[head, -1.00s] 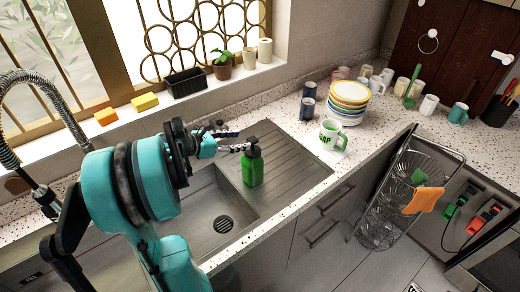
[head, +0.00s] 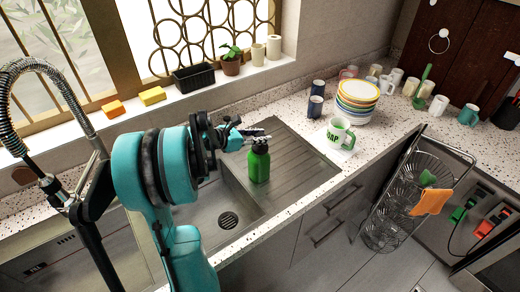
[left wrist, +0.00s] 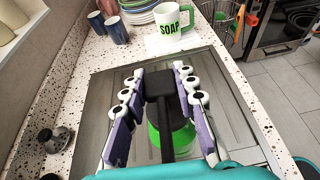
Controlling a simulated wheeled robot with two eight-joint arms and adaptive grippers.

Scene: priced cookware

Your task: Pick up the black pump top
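The black pump top (head: 260,147) sits on a green bottle (head: 259,167), which stands upright on the ribbed drainboard beside the sink. In the left wrist view the pump top (left wrist: 160,88) is in the middle, its nozzle pointing toward the camera, with the green bottle (left wrist: 181,141) below. My left gripper (head: 256,135) is at the height of the pump top. In the left wrist view its two purple-and-white fingers (left wrist: 159,75) are spread, one on each side of the pump top, with narrow gaps. My right gripper is not in view.
A white and green SOAP mug (head: 340,134) stands on the counter beyond the drainboard, near stacked plates (head: 356,103) and dark blue cups (head: 315,106). A coiled faucet (head: 45,68) stands at left.

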